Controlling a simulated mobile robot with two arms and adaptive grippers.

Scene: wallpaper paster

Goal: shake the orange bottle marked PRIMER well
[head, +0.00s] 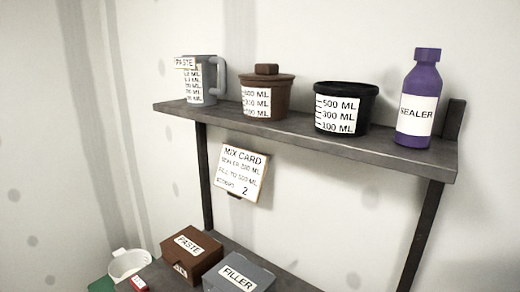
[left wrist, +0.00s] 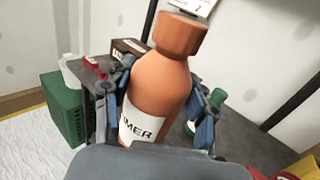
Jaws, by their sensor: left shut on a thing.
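The orange bottle (left wrist: 158,78) fills the middle of the left wrist view, with its cap toward the top and leaning slightly right in the picture. Its white label shows the letters "IMER"; the rest is hidden. My left gripper (left wrist: 160,98) is shut on the bottle's body, one finger on each side. The bottle's lower end is hidden behind the gripper's palm. Neither gripper nor the orange bottle shows in the head view. My right gripper is in no view.
An upper shelf (head: 300,133) holds a grey PASTE jug (head: 207,75), brown pot (head: 280,98), black tub (head: 355,92) and purple SEALER bottle (head: 425,85). A mix card (head: 241,172) hangs below. PASTE (head: 182,262) and FILLER (head: 250,282) boxes stand lower. A green crate (left wrist: 62,105) is left.

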